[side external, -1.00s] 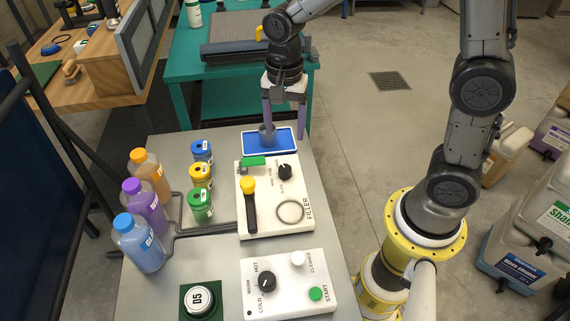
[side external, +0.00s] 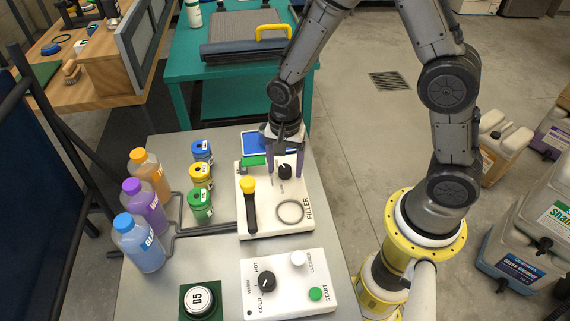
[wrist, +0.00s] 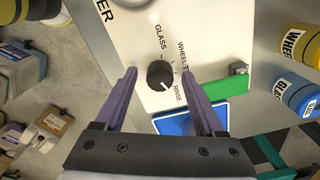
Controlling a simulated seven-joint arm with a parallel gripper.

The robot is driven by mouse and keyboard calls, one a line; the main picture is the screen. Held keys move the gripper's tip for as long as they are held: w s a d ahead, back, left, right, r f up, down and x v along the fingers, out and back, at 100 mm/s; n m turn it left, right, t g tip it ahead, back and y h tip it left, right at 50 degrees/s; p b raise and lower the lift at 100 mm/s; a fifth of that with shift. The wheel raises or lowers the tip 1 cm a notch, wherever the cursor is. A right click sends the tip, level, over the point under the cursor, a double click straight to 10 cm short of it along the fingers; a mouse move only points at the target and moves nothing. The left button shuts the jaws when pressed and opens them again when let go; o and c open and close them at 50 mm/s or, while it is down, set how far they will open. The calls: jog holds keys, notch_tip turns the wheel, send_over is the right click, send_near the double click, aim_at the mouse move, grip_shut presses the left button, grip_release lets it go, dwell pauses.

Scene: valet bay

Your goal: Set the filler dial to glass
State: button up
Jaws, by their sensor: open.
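The filler dial (side external: 285,171) is a black round knob on the white filler panel (side external: 275,222). In the wrist view the dial (wrist: 160,74) has the words GLASS, WHEEL and RINSE printed around it. A pale mark on the knob sits at its lower right, on the side of RINSE. My gripper (side external: 285,176) is open over the panel, pointing down. In the wrist view its two purple fingertips (wrist: 159,71) are on either side of the dial, with a gap to each. I cannot tell the exact height of the tips above the panel.
A yellow-topped black lever (side external: 249,205) and a ring outline (side external: 290,211) are on the panel. A green block (side external: 253,160) and a blue tray (side external: 248,137) lie behind the dial. Several coloured canisters (side external: 200,176) stand to the left. A control box (side external: 290,284) is in front.

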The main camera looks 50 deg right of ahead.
grip_shut()
